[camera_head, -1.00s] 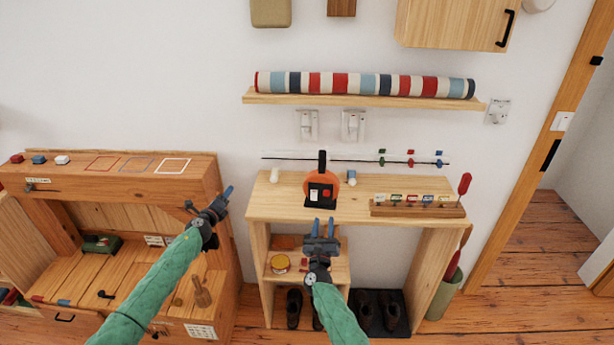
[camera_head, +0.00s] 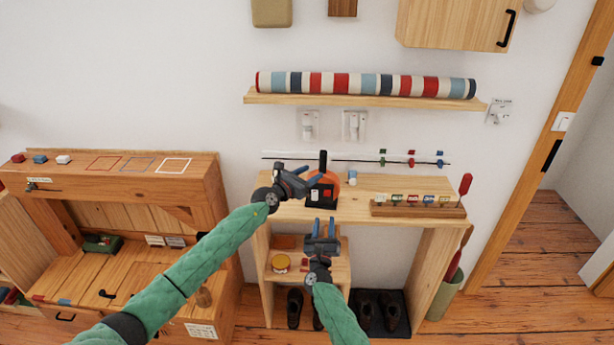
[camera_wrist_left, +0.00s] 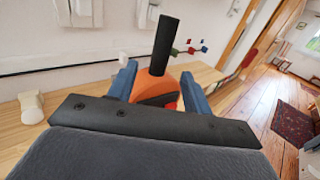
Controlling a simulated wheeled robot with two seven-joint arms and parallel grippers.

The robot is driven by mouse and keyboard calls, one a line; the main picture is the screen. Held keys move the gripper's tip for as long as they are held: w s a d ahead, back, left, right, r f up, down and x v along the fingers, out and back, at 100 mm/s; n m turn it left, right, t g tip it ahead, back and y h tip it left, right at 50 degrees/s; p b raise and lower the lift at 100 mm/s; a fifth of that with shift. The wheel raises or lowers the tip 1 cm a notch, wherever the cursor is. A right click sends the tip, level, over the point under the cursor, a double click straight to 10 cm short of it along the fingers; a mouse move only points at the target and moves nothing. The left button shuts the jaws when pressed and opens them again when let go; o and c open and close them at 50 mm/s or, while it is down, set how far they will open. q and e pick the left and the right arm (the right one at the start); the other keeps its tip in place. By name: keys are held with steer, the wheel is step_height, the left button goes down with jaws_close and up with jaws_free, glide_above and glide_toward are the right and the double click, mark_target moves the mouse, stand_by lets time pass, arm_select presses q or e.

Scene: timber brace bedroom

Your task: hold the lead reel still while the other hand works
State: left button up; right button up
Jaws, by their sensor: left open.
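The lead reel, orange with an upright black handle and a dark front box, stands on the wooden bench top; its orange side (camera_head: 331,179) is partly hidden in the head view. My left gripper (camera_head: 307,175) is open at the reel's left side. In the left wrist view the reel (camera_wrist_left: 148,85) shows between and beyond its two blue fingers (camera_wrist_left: 160,88); I cannot tell whether they touch it. My right gripper (camera_head: 322,226) is open and empty, lower, in front of the bench edge.
The bench (camera_head: 400,187) carries a rack of coloured tags (camera_head: 418,209) at right and a small white-and-blue cylinder (camera_head: 352,177) behind the reel. A shelf with a striped roll (camera_head: 365,84) is above. Shoes (camera_head: 365,308) stand below.

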mark_target(320, 168)
arm_select(q)
steer(key=shift+x, duration=3.6)
steer(key=shift+c, duration=0.4)
